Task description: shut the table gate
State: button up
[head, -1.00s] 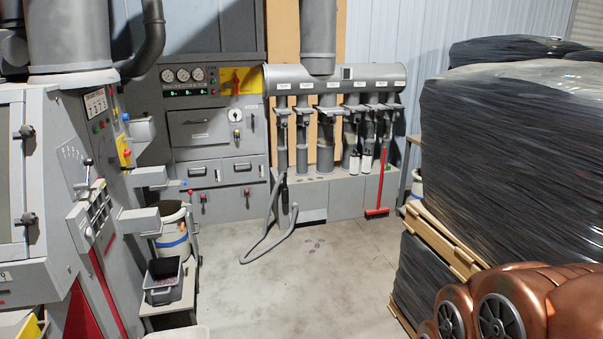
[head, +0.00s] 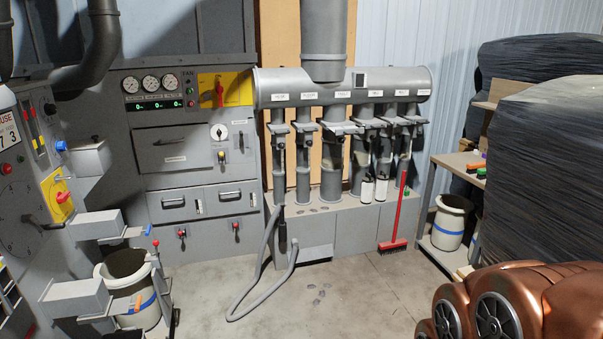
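A grey manifold (head: 345,87) runs along the back wall in the head view, with several labelled drop pipes under it. Each pipe has a slide gate just below the manifold, such as the leftmost gate (head: 277,128), the wide third gate (head: 343,128) and the rightmost gate (head: 413,120). The labels are too small to read, so I cannot tell which is the table gate or which gates are open. My gripper is not in view; only copper-coloured parts of my body show at the lower right.
A grey hose (head: 250,280) loops onto the floor before the manifold. A red broom (head: 397,215) leans at its right. A shelf (head: 455,160) and wrapped stacks (head: 535,170) stand right. A grey machine (head: 195,165) and bucket (head: 128,285) are left. The middle floor is clear.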

aim_at(348, 130)
jog(key=i, duration=3.35)
jog(key=z, duration=2)
jog(key=i, duration=0.6)
jog(key=u, duration=2.6)
